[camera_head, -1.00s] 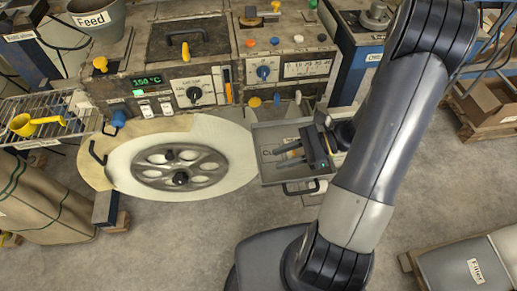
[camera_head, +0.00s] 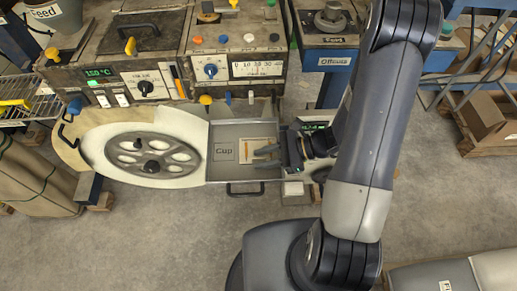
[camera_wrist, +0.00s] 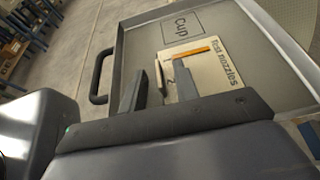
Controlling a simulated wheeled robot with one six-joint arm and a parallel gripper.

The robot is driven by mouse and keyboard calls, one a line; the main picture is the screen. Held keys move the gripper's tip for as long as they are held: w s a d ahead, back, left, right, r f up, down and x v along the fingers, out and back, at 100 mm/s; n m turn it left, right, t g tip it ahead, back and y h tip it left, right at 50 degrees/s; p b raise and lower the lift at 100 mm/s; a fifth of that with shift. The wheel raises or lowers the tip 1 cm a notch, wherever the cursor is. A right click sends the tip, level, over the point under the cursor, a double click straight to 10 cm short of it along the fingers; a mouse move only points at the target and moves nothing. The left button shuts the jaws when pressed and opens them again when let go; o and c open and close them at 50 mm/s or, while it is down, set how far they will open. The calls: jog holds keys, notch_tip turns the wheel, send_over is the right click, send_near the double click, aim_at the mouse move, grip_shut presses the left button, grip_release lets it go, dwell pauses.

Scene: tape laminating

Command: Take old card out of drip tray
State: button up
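The drip tray (camera_head: 229,171) is a shallow grey metal tray with a front handle, and carries a marked square reading "Cup". My gripper (camera_head: 254,157) reaches over the tray from the right. Its two fingers stand apart, and in the wrist view my gripper (camera_wrist: 162,78) overlaps the card's near edge. I cannot tell whether the fingers touch it.
A machine with knobs and a green display (camera_head: 98,72) stands behind the tray. A large spoked reel (camera_head: 153,157) adjoins the tray's left side. Open concrete floor lies in front.

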jog(key=shift+c, duration=0.2)
grip_shut()
jog(key=shift+r, duration=0.2)
